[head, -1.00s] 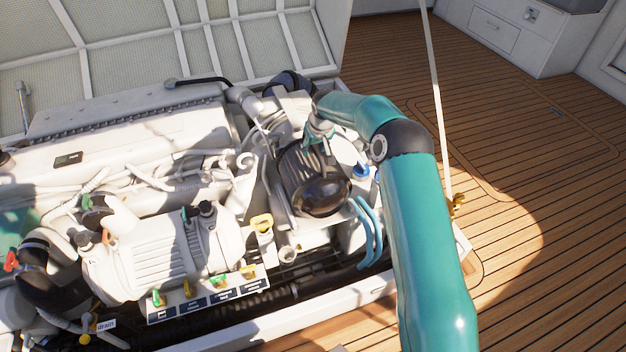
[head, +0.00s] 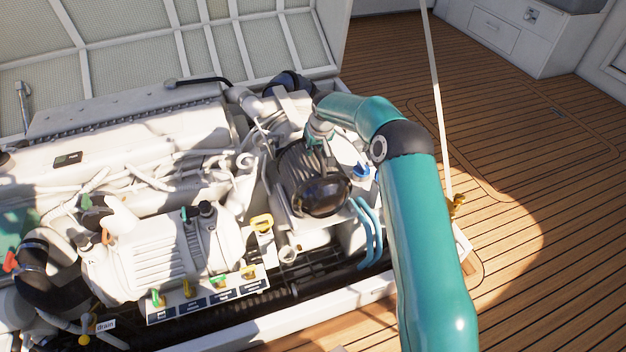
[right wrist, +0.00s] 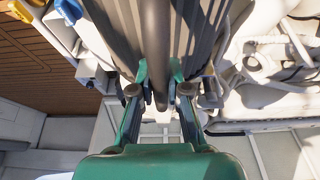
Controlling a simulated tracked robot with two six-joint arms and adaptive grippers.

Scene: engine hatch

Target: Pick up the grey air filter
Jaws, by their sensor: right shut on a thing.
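The grey air filter (head: 300,172) is a dark ribbed cylinder with a glossy black end cap, at the right end of the engine in the head view. My right gripper (head: 318,140) comes down on its upper side from the teal arm. In the right wrist view, the two fingers of my right gripper (right wrist: 159,88) are shut on a dark bar that runs along the ribbed grey air filter (right wrist: 118,25). Whether the filter touches what lies under it cannot be told. My left gripper is not in view.
The pale engine (head: 130,165) fills the left, with hoses and a row of coloured valves in front. A blue cap (head: 361,172) and blue hoses (head: 367,235) lie close right of the filter. A pale pole (head: 438,100) stands beyond my arm. The wooden deck (head: 540,190) is open at right.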

